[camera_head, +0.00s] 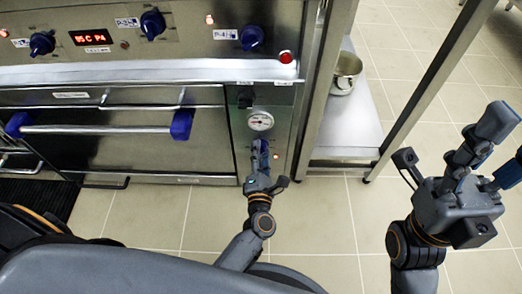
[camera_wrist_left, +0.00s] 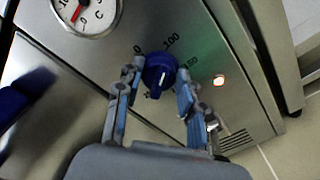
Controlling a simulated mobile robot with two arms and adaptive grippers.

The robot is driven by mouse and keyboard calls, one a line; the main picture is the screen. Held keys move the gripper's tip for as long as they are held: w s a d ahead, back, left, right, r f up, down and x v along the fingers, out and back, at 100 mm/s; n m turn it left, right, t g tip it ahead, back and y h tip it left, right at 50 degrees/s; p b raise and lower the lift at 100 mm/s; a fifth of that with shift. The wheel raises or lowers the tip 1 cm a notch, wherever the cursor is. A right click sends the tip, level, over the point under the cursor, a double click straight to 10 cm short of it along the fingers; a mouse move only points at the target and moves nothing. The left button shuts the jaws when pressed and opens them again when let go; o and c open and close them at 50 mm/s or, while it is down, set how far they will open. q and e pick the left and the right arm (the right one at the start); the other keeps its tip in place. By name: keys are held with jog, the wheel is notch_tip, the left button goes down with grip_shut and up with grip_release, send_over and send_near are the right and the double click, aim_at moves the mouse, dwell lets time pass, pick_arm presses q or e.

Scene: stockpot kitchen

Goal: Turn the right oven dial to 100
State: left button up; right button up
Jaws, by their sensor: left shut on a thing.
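The blue oven dial (camera_wrist_left: 158,72) sits on the steel panel right of the oven door, below the round gauge. In the left wrist view, marks "0" and "100" show above it, and its narrow grip with a pale mark points down, away from "100". In the head view the dial (camera_head: 263,147) is mostly hidden behind my left gripper (camera_head: 261,160). My left gripper (camera_wrist_left: 157,90) is shut on the dial, one finger on each side. My right gripper (camera_head: 506,148) is empty with its fingers apart, in the air at the right.
The oven door has a long bar handle (camera_head: 95,129) with blue ends, left of the dial. The gauge (camera_head: 260,121) is above it. Several blue stove knobs line the upper panel. A steel rack with a pot (camera_head: 345,73) stands at right. Tiled floor is open in front.

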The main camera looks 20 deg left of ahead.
dwell(0.5)
pick_arm(q)
jog(key=o, duration=1.2)
jog(key=shift+c, duration=0.2)
jog(key=v, duration=1.2)
jog(key=shift+r, duration=0.1)
